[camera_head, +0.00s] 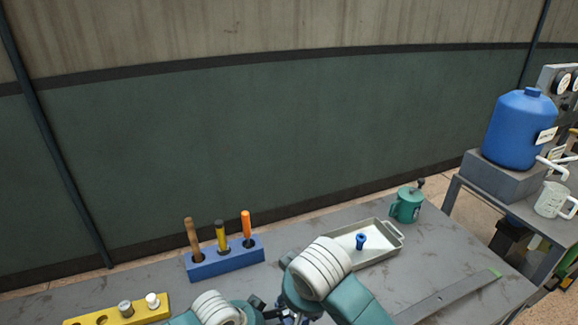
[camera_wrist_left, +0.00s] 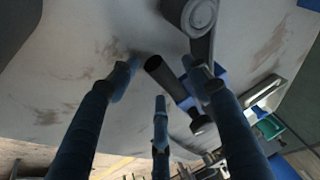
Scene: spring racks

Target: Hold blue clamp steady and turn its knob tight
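A blue part with a dark cylinder and a dark round knob, seemingly the blue clamp (camera_wrist_left: 184,94), shows in the left wrist view, beyond the fingertips of my left gripper (camera_wrist_left: 160,88). Its fingers are spread with a gap between them. One fingertip overlaps the clamp's side in the picture; I cannot tell whether it touches. In the head view my left gripper (camera_head: 262,310) is at the bottom edge, and my right gripper (camera_head: 290,316) is close beside it, mostly cut off and hidden by my right arm. I cannot make out the clamp clearly there.
A blue block (camera_head: 225,263) holds several tools behind my grippers. A yellow block (camera_head: 92,321) stands at left. A grey tray (camera_head: 385,252) holds a small blue piece (camera_head: 361,241); a green pot (camera_head: 407,206) is behind it. A flat metal strip (camera_head: 450,297) lies at right.

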